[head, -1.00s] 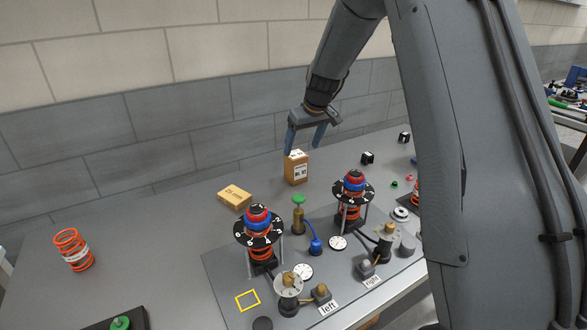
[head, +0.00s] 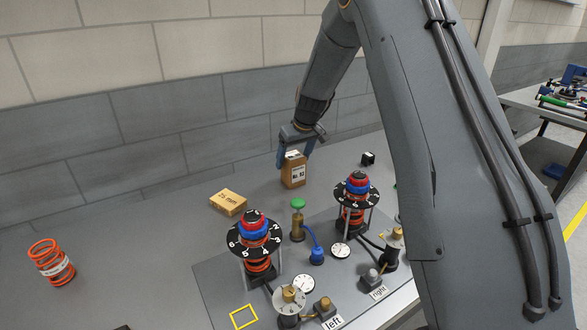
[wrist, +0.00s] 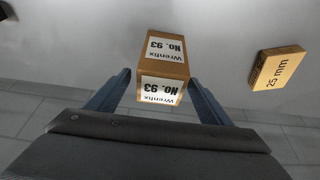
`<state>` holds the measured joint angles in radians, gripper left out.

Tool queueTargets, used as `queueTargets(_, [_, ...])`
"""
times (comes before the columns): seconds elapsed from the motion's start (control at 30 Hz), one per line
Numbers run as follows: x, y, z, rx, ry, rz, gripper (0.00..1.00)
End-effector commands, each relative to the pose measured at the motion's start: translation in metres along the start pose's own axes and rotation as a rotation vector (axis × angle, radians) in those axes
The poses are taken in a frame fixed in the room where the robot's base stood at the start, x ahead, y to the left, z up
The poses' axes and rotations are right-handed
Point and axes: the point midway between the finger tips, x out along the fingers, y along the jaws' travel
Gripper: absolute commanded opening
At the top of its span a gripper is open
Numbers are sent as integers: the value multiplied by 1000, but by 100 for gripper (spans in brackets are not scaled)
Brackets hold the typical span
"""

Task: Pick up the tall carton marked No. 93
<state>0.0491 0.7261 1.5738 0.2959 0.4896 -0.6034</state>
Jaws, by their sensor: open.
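The tall brown carton (head: 294,174) stands upright at the back of the table, near the wall. In the wrist view the carton (wrist: 179,63) shows white labels reading "Wrenfix No. 93" on two faces. My gripper (head: 294,160) is at the upper part of the carton in the head view. In the wrist view my gripper (wrist: 160,82) is open, with one finger on each side of the carton's near end. Gaps show between fingers and carton, so it is not gripped.
A flat box (head: 228,202) marked 25 mm (wrist: 275,68) lies left of the carton. Two dial stands with red and blue tops (head: 253,240) (head: 356,200) and a green-topped brass part (head: 298,215) stand in front. An orange spring (head: 52,262) is far left.

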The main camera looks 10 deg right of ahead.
Motion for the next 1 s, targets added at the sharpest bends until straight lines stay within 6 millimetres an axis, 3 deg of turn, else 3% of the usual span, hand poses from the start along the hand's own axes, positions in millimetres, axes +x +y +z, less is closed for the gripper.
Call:
queueTargets(0.3, [33, -1, -1, 0, -2, -1, 73])
queueTargets(0.63, [38, -1, 0, 0, -1, 0, 72])
queueTargets(0.93, [38, -1, 0, 0, -1, 0, 21])
queueTargets(1.0, [37, -1, -1, 0, 0, 0, 18])
